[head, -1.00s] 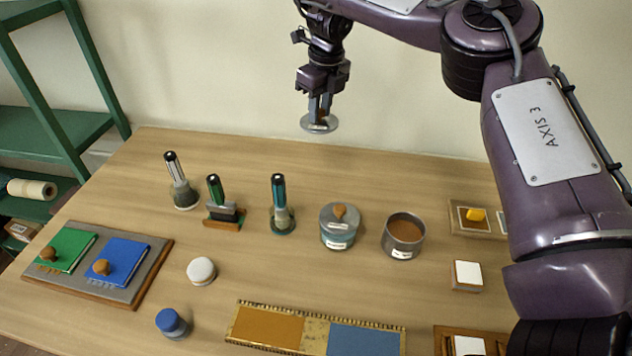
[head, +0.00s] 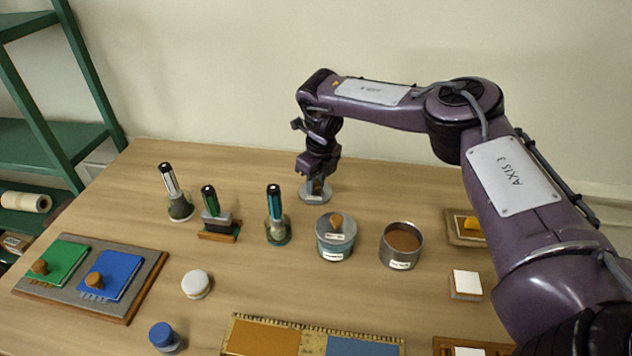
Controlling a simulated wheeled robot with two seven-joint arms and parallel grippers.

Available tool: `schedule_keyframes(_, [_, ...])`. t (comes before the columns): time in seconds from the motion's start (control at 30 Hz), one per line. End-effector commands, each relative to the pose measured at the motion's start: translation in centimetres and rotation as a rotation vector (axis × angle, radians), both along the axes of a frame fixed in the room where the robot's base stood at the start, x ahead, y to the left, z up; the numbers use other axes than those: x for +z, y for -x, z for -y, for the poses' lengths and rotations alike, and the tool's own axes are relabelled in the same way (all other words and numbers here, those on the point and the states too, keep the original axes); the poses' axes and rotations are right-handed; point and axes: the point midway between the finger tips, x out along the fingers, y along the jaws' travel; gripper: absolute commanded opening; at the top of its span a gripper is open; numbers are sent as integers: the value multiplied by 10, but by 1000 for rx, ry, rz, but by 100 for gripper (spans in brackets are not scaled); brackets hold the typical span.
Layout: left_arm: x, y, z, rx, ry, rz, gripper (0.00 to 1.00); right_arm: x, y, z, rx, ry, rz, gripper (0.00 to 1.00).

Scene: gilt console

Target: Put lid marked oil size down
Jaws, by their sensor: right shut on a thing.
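My right gripper (head: 315,187) is shut on a round grey metal lid (head: 313,197) with a small pale label. It holds the lid low over the back of the table, or at its surface; I cannot tell whether they touch. The writing on the lid is too small to read. An open metal tin (head: 401,246) with brown contents and a label stands to the right and nearer. A blue-grey labelled tin (head: 334,246) stands in front of the gripper with its own lid (head: 337,228) and tan knob on. My left gripper is not in view.
Three upright pens in holders (head: 277,220) stand left of the tins. A white round piece (head: 196,284), a blue knob (head: 163,335) and a board with green and blue panels (head: 142,291) lie nearer. The back of the table near the wall is mostly clear.

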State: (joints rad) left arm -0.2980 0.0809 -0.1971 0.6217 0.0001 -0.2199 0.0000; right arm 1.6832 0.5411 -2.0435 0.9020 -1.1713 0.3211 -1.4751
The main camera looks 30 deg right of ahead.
Motion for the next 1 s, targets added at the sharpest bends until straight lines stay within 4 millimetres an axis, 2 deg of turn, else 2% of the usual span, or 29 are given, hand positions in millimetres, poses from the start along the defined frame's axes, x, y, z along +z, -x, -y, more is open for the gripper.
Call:
schedule_keyframes(0.07, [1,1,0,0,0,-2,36,-6,0,0,-1,0,0,2])
schedule_keyframes(0.4, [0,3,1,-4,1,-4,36,-10,0,0,0,1,1,2])
schedule_keyframes(0.43, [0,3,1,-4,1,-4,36,-10,0,0,0,1,1,26])
schedule_keyframes(0.57, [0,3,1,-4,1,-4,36,-9,0,0,0,1,1,43])
schedule_keyframes(0.6, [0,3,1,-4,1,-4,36,-9,0,0,0,1,1,45])
schedule_keyframes(0.87, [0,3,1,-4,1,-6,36,-8,0,0,0,1,1,45])
schedule_keyframes(1.0, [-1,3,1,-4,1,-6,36,2,0,0,0,-1,3,45])
